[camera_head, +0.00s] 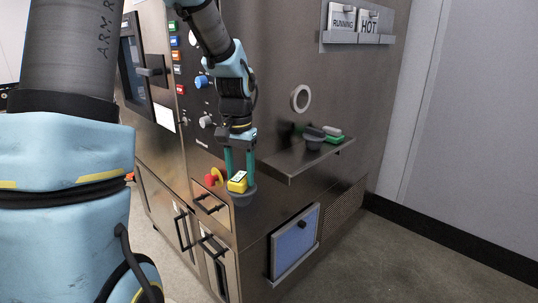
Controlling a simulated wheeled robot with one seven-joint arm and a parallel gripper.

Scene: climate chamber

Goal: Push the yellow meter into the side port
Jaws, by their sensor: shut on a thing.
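The yellow meter (237,183) is a small yellow block with a pale face. A dark grey rounded piece (243,197) shows just under it; I cannot tell whether it is joined to the meter. My gripper (240,175) points down, its two teal fingers shut on the meter. It holds the meter in front of the chamber's near corner, left of the side shelf and lower than it. The side port (300,98) is a white-ringed round opening in the chamber's side wall, above the shelf and up and right of my gripper.
The side shelf (292,164) juts out below the port. On it are a dark item with a grey rounded base (313,143) and a green item (334,138). A red knob (210,180) is left of my gripper. A blue-panelled hatch (295,245) is below the shelf. Floor at right is clear.

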